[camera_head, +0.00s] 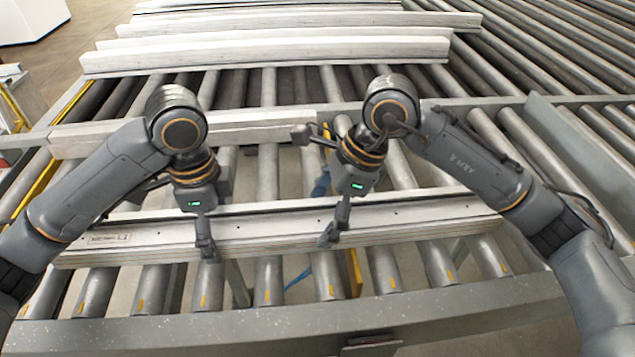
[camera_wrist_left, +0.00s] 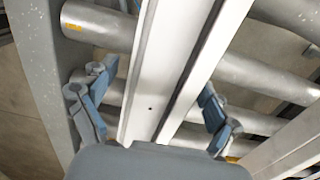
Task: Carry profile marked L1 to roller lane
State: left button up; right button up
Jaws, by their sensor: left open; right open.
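A long white profile (camera_head: 280,225) lies crosswise on the near rollers, with a small printed label (camera_head: 110,238) near its left end. The label is too small to read as L1. My left gripper (camera_head: 207,248) is at the profile, left of its middle. In the left wrist view my left gripper (camera_wrist_left: 155,100) is open, with one finger on each side of the profile (camera_wrist_left: 160,75) and gaps showing. My right gripper (camera_head: 330,235) is open at the same profile, right of its middle. Its far finger is hard to make out.
Another pale profile (camera_head: 265,128) lies behind, partly hidden by my arms. Several white profiles (camera_head: 270,55) lie at the back on rollers. A grey rail (camera_head: 290,325) with orange-marked rollers runs along the front. More rollers (camera_head: 540,50) stretch to the right, mostly bare.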

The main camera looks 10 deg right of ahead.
pick_arm(q)
jog(key=shift+r, duration=0.1)
notch_tip(320, 180, up, 12)
pick_arm(e)
jog(key=v, duration=1.2)
dwell(0.4)
